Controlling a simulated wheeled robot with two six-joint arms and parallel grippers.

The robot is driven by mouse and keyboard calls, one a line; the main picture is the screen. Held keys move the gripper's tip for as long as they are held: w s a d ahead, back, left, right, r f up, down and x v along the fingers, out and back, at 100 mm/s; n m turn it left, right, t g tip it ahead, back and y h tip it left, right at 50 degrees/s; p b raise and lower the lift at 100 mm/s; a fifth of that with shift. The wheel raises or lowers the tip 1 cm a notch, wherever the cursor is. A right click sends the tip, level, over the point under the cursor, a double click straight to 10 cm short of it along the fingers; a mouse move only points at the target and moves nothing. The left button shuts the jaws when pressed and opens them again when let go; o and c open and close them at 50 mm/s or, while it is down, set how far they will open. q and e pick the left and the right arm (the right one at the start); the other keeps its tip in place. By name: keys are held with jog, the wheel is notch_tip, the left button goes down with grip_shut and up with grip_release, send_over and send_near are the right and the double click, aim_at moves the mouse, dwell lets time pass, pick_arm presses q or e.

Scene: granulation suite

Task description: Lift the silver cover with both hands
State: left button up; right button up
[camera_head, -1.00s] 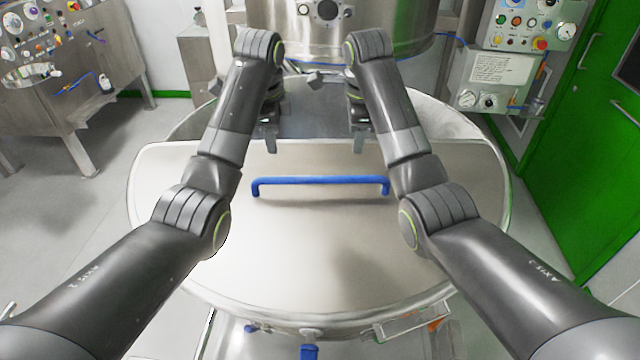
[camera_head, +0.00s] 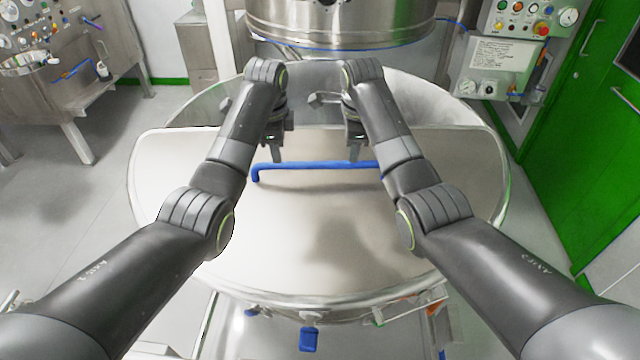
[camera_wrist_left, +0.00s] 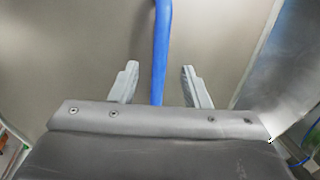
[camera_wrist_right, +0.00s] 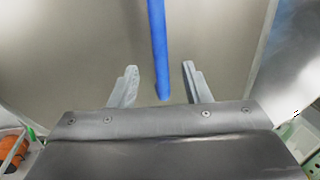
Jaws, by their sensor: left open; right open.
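The silver cover (camera_head: 300,240) is a smooth, half-round metal lid on a large round vessel. A blue bar handle (camera_head: 320,166) runs across it near its straight far edge. My left gripper (camera_head: 272,156) is open at the left part of the handle; in the left wrist view the blue bar (camera_wrist_left: 161,50) runs between its open fingers (camera_wrist_left: 158,85). My right gripper (camera_head: 356,154) is open near the right part of the handle; in the right wrist view the bar (camera_wrist_right: 157,50) ends between its open fingers (camera_wrist_right: 160,85). Neither gripper is closed on the bar. The handle's right end is hidden behind my right arm.
The vessel's open half (camera_head: 440,105) shows beyond the cover's straight edge. A large steel drum (camera_head: 340,25) stands behind it. A control panel (camera_head: 510,60) and a green door (camera_head: 585,110) are at right. A steel machine (camera_head: 70,80) stands at far left.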

aim_at(280, 165)
pick_arm(q)
jog(key=x, duration=0.8)
jog(key=shift+f, duration=0.2)
pick_arm(e)
jog(key=x, duration=0.8)
jog(key=shift+f, duration=0.2)
pick_arm(q)
jog(key=shift+w, duration=0.1)
pick_arm(e)
jog(key=shift+w, duration=0.1)
pick_arm(q)
grip_shut()
pick_arm(e)
grip_shut()
pick_arm(q)
jog(key=shift+w+r, duration=0.1)
jog(key=shift+r, duration=0.05)
pick_arm(e)
jog(key=shift+w+r, duration=0.15)
